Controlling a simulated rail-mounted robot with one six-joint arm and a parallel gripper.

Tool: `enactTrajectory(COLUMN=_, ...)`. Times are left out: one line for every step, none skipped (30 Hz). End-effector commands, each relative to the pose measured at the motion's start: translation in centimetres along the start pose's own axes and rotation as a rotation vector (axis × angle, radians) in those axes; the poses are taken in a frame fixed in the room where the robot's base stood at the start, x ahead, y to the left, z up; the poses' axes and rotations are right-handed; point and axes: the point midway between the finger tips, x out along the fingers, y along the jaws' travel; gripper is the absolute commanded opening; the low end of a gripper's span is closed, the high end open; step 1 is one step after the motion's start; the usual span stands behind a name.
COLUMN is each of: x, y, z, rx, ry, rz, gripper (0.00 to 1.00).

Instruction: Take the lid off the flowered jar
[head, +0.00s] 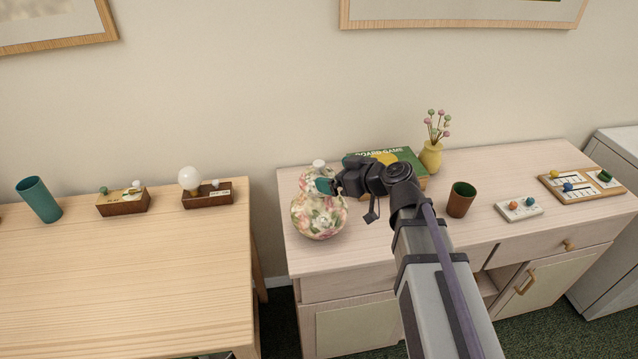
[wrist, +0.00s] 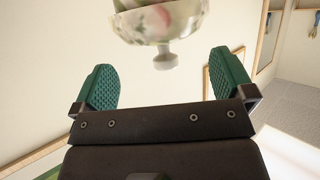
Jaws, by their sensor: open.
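The flowered jar (head: 318,217) is round, cream with pink and green flowers, and stands upright at the left end of the pale cabinet. Its lid (head: 319,168) with a pale knob sits on top. In the wrist view the flowered lid (wrist: 160,25) shows upside down at the top edge, its knob (wrist: 165,59) pointing down. My gripper (head: 326,186) is at the jar's upper right, its teal finger overlapping the jar in the head view. In the wrist view my gripper (wrist: 160,72) has its green fingers wide apart with nothing held; whether they touch the jar cannot be told.
A green board game box (head: 405,158) and a yellow vase (head: 431,157) of flowers stand behind my arm. A brown cup (head: 460,200) and small game boards (head: 580,186) are to the right. A wooden table (head: 130,275) stands left, across a gap.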

Motion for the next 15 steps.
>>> enactTrajectory(x=0.7, y=0.0, z=0.2, rx=0.000, ry=0.000, rz=-0.002, gripper=1.00)
enactTrajectory(x=0.8, y=0.0, z=0.1, rx=0.000, ry=0.000, rz=-0.001, gripper=1.00)
enactTrajectory(x=0.8, y=0.0, z=0.0, rx=0.000, ry=0.000, rz=-0.001, gripper=1.00)
enactTrajectory(x=0.8, y=0.0, z=0.0, rx=0.000, ry=0.000, rz=0.000, gripper=1.00)
enactTrajectory(x=0.9, y=0.0, z=0.0, rx=0.000, ry=0.000, rz=-0.001, gripper=1.00)
enactTrajectory(x=1.3, y=0.0, z=0.1, rx=0.000, ry=0.000, rz=-0.001, gripper=1.00)
enactTrajectory(x=1.7, y=0.0, z=0.1, rx=0.000, ry=0.000, rz=-0.001, gripper=1.00)
enactTrajectory(x=2.2, y=0.0, z=0.1, rx=-0.001, ry=0.000, rz=-0.001, gripper=1.00)
enactTrajectory(x=3.0, y=0.0, z=0.2, rx=-0.001, ry=0.000, rz=-0.003, gripper=1.00)
enactTrajectory(x=3.6, y=0.0, z=0.2, rx=0.000, ry=0.000, rz=-0.003, gripper=1.00)
enactTrajectory(x=4.3, y=-0.1, z=0.2, rx=0.000, ry=0.000, rz=-0.003, gripper=1.00)
enactTrajectory(x=5.0, y=0.0, z=0.2, rx=0.000, ry=0.000, rz=-0.002, gripper=1.00)
enactTrajectory(x=5.5, y=-0.1, z=0.2, rx=-0.001, ry=0.000, rz=-0.002, gripper=1.00)
enactTrajectory(x=5.8, y=-0.1, z=0.1, rx=-0.001, ry=-0.001, rz=-0.002, gripper=1.00)
enactTrajectory(x=6.0, y=-0.1, z=0.0, rx=0.000, ry=-0.001, rz=-0.001, gripper=1.00)
